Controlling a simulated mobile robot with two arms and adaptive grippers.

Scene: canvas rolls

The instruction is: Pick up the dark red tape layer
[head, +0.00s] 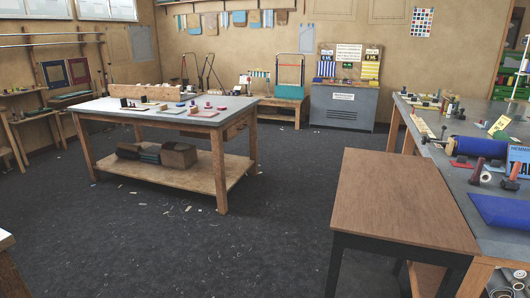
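A small dark red upright object (477,171) stands on the grey bench (443,164) at the right, just in front of a blue roll (476,147). It may be the dark red tape layer, but it is too small to be sure. A lower dark red piece (461,162) lies beside it to the left. Small red and dark objects (208,105) also lie on the middle table (130,117), too small to make out. Neither of my grippers is in view.
A brown wooden side table (400,200) stands bare against the right bench's near left side. A blue sheet (499,210) and a white roll (486,177) lie on that bench. The dark floor (200,250) between the tables is open, with small scraps.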

